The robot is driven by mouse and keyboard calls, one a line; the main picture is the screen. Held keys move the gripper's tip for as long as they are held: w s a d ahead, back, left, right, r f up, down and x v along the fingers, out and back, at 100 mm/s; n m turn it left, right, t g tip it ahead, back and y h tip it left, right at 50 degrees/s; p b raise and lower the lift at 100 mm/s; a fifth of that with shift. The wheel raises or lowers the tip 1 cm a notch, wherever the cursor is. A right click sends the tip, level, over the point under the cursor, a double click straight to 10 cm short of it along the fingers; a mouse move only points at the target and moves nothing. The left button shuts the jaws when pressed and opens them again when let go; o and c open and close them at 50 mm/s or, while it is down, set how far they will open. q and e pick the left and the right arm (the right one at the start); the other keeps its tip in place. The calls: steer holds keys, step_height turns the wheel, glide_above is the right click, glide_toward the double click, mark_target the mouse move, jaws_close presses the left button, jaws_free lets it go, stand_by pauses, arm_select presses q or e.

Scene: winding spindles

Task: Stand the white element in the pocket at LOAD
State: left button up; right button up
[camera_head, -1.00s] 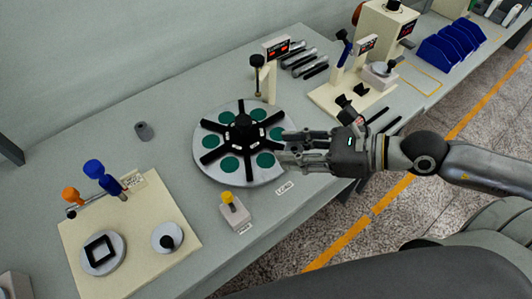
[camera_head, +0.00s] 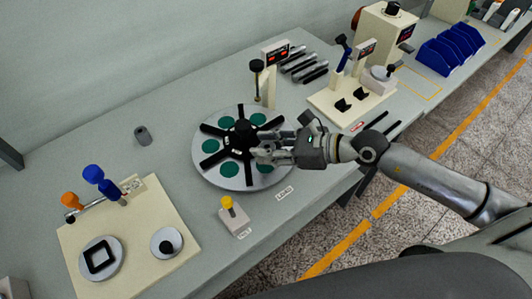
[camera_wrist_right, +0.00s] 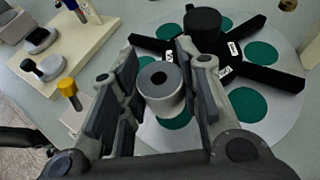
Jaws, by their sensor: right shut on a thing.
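A pale grey-white cylinder with a dark hole in its top, the white element (camera_wrist_right: 163,85), is between the fingers of my right gripper (camera_wrist_right: 163,62) in the wrist view. The gripper is shut on it, and it looks upright. In the head view my right gripper (camera_head: 264,152) is over the right side of the round turntable (camera_head: 205,175), and its fingers hide the element. The turntable has green round pockets (camera_head: 229,169) between black arms. The LOAD label (camera_head: 285,193) lies on the table at its front right. I cannot tell whether the element touches the pocket.
A small block with a yellow knob (camera_head: 228,204) stands in front of the turntable. A post (camera_head: 257,80) and a display (camera_head: 276,52) stand behind it. A dark grey cylinder (camera_head: 143,135) stands at left. A cream board (camera_head: 185,265) with fixtures is front left.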

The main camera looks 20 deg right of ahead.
steer(key=shift+w+a+f, duration=0.1)
steer(key=shift+w+f, duration=0.15)
steer(key=shift+f, duration=0.05)
step_height(320, 180, down, 3)
steer(key=shift+f, duration=0.15)
steer(key=shift+f, duration=0.25)
steer(key=o, duration=0.7)
steer(key=shift+r, duration=0.1)
steer(key=shift+o, duration=0.2)
steer(key=shift+r, duration=0.1)
